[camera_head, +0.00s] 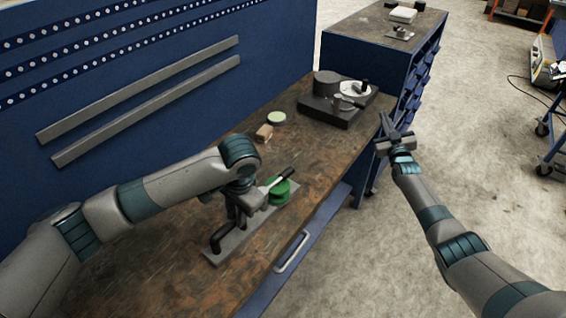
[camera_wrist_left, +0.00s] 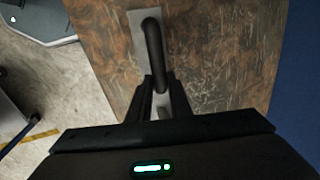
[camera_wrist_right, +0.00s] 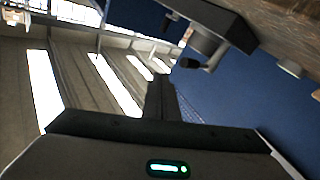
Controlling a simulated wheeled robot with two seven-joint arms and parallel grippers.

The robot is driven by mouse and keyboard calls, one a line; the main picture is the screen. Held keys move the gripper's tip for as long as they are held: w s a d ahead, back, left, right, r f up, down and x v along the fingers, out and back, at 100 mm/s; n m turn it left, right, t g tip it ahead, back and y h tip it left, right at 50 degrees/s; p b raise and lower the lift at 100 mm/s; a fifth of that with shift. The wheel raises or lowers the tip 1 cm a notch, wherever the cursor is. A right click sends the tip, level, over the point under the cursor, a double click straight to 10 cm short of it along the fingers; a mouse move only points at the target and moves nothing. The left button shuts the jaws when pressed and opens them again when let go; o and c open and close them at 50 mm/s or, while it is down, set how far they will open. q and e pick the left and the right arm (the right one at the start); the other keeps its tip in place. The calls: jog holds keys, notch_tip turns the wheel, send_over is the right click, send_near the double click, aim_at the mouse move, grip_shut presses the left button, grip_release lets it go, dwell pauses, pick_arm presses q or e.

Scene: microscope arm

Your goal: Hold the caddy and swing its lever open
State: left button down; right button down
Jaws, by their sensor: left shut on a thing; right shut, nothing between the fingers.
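The caddy is a narrow grey plate (camera_head: 236,238) on the workbench, with a black arched handle (camera_head: 217,240) at its near end. Its plate also shows in the left wrist view, with the black handle (camera_wrist_left: 153,45) running between my fingers. My left gripper (camera_wrist_left: 160,92) is shut on that handle. A lever with a pale stem and black grip (camera_head: 285,173) slants up to the right above a green round part (camera_head: 280,192) at the plate's far end. My left wrist hides the plate's middle. My right gripper (camera_head: 386,124) is shut and empty, off the bench's right edge, apart from the caddy.
A dark block device (camera_head: 326,112) with a cylinder and pale disc stands farther back; its block also shows in the right wrist view (camera_wrist_right: 222,16). A small wooden block (camera_head: 264,133) and a round pale-topped tin (camera_head: 276,118) lie between. The blue panel borders the bench's left side.

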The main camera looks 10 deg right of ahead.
jog(key=w+r+t, duration=0.1)
jog(key=w+r, duration=0.3)
jog(key=r, duration=0.7)
jog(key=w+a+r+g+y, duration=0.1)
jog(key=w+a+r+y, duration=0.15)
jog(key=a, duration=0.45)
jog(key=a+f+n+g+y, duration=0.1)
jog(key=a+f+g+y, duration=0.15)
jog(key=a, duration=0.55)
jog(key=a+f+n+g+y, duration=0.1)
jog(key=a+g, duration=0.3)
jog(key=a, duration=0.4)
jog(key=s+a+n+g, duration=0.1)
jog(key=s+a+g, duration=0.3)
jog(key=s+a, duration=0.3)
jog(key=s+a+f+n+g+h, duration=0.1)
jog(key=s+a+n+g, duration=0.1)
jog(key=s+a+g, duration=0.3)
jog(key=s+a, duration=0.3)
jog(key=s, duration=0.4)
jog(key=shift+s+a+f, duration=0.25)
jog(key=shift+s, duration=0.15)
jog(key=shift+f+g, duration=0.1)
jog(key=shift+g, duration=0.15)
